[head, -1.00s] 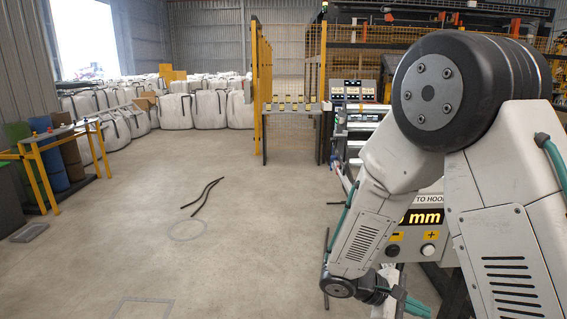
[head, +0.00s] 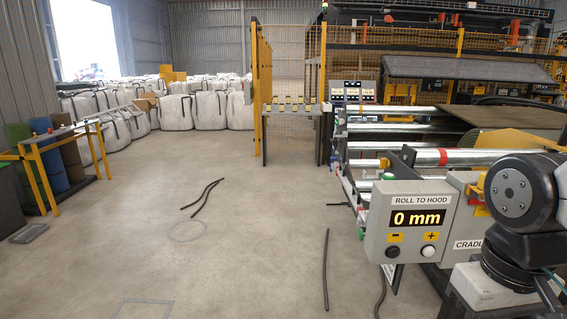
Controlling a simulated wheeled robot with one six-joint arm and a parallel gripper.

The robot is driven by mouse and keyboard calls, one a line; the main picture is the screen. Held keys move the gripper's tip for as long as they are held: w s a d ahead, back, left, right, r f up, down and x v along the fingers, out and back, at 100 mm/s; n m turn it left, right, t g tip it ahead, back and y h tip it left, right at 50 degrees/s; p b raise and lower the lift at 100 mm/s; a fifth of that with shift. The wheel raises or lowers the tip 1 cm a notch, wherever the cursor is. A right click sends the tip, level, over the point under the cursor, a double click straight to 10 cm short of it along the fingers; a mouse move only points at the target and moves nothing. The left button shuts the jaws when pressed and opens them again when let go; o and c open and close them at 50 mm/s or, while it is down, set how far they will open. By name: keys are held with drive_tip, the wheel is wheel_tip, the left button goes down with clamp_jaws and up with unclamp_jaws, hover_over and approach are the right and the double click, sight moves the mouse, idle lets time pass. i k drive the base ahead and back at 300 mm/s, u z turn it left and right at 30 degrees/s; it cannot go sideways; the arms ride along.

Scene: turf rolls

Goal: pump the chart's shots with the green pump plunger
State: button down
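I cannot make out a green pump plunger for certain in the head view. A narrow yellow-legged bench (head: 62,138) at the left carries small items on top, too small to tell apart. A far table (head: 292,110) by the yellow fence holds several small yellowish items. A rack of small dark panels with white marks (head: 353,92) stands behind the machine; whether it is the chart cannot be read. My gripper is out of view; only part of my arm shows at the right edge.
A grey control box (head: 409,222) reading "ROLL TO HOOD 0 mm" fronts the roller machine (head: 445,157) at the right. Dark strips (head: 206,196) and a dark bar (head: 325,268) lie on the floor. White bulk bags (head: 211,109) fill the back.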

sight(360, 235)
drive_tip(key=u, duration=1.2)
drive_tip(key=i, duration=1.65)
drive_tip(key=z, duration=2.2)
drive_tip(key=i, duration=0.5)
